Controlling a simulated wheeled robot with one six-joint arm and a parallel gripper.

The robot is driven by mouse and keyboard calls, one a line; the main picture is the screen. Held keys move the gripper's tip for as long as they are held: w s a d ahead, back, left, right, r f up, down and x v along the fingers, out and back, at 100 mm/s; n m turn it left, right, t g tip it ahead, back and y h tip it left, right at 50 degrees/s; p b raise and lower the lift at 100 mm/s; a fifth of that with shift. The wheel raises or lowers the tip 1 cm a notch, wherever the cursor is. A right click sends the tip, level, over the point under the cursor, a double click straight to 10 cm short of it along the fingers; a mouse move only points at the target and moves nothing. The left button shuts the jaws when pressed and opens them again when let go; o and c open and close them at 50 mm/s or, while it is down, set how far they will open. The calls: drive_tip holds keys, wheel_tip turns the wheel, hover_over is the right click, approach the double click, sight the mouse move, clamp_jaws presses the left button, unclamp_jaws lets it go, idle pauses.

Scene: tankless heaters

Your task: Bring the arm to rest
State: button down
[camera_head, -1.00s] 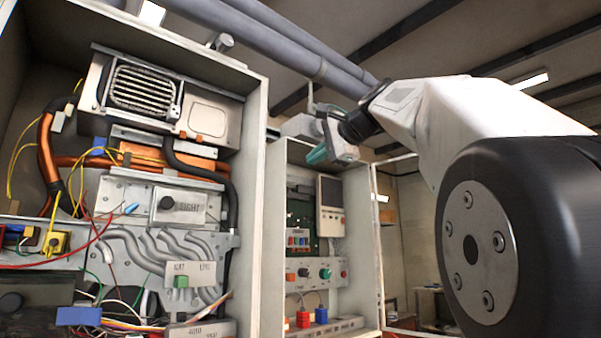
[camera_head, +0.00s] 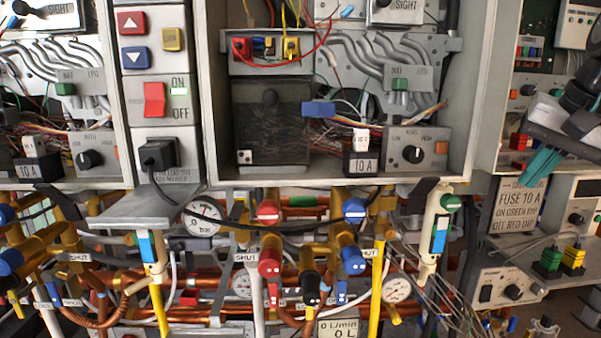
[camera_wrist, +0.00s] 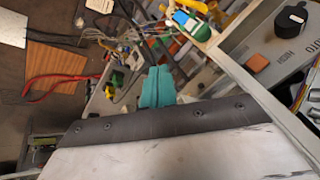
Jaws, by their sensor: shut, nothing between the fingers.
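My gripper (camera_head: 540,167) is at the right edge of the head view, with its teal fingers together, pointing down and left. It holds nothing. It appears in front of the panel to the right of the open heater cabinet (camera_head: 209,95), above the fuse sign (camera_head: 519,207). Most of my arm is outside the head view. In the wrist view the teal fingers (camera_wrist: 158,87) lie side by side in the middle, beyond a dark padded edge.
Copper pipes, gauges (camera_head: 202,217) and red and blue valve handles (camera_head: 269,263) fill the space below the cabinet. A box with green and yellow plugs (camera_head: 507,287) is at lower right. In the wrist view, a panel with a black knob (camera_wrist: 291,19) lies right of the fingers.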

drive_tip(key=s+a+f+n+g, duration=0.2)
drive_tip(key=s+a+f+n, duration=0.1)
drive_tip(key=s+a+f, duration=0.2)
drive_tip(key=s+a+f+n+g, duration=0.2)
drive_tip(key=s+a+f+n, duration=0.2)
drive_tip(key=s+f, duration=0.6)
drive_tip(key=shift+a+f+n+h, duration=0.3)
drive_tip(key=shift+a+f, duration=0.85)
drive_tip(key=shift+f, duration=0.45)
